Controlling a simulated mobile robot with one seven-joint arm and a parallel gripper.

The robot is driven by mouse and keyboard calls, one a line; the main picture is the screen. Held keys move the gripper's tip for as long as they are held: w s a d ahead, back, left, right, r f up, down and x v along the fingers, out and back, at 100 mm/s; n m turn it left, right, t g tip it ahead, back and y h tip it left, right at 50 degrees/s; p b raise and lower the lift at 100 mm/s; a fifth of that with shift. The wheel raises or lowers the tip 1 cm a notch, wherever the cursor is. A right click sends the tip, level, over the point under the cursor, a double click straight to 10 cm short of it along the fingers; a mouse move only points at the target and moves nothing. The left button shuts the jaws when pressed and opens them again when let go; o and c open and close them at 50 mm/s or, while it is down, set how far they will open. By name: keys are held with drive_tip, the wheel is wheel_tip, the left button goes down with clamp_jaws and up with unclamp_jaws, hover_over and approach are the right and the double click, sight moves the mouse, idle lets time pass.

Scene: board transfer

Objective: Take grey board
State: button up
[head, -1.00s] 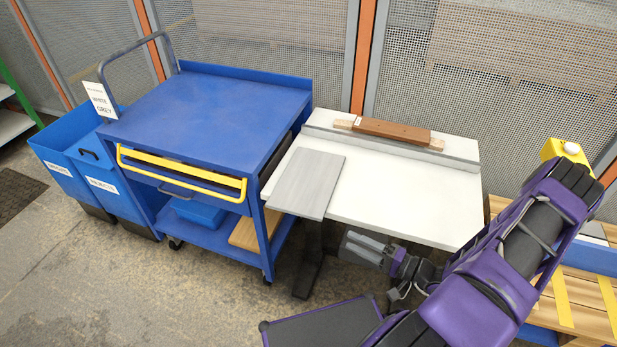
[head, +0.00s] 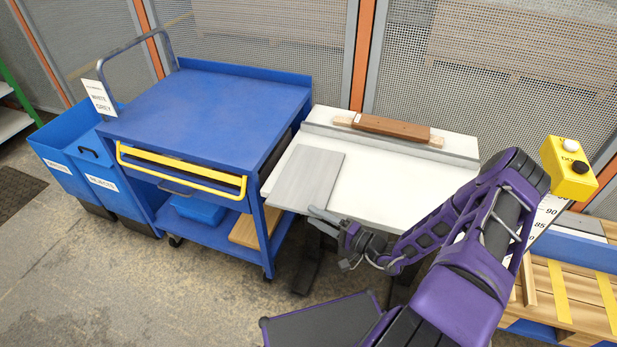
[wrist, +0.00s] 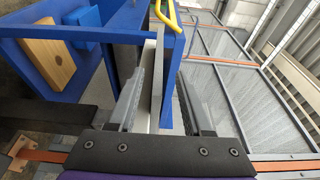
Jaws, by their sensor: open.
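The grey board (head: 306,177) lies flat on the left end of the white table (head: 390,195), its front edge sticking out past the table's front. My gripper (head: 317,215) is open at the board's front right corner, pointing left and away from me. In the wrist view, the board's thin grey edge (wrist: 157,85) shows between the two spread fingers of my gripper (wrist: 160,92), with gaps on both sides.
A blue cart (head: 205,110) with a yellow handle (head: 180,170) stands close to the left of the table. A brown board (head: 390,128) rests at the table's back. Blue bins (head: 95,165) stand far left. A yellow button box (head: 568,168) is at right.

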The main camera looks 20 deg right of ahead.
sight(303, 209)
drive_tip(key=x, duration=0.4)
drive_tip(key=shift+w+a+f, duration=0.1)
drive_tip(key=shift+w+a, duration=0.15)
drive_tip(key=shift+a, duration=0.1)
clamp_jaws()
idle(1.0)
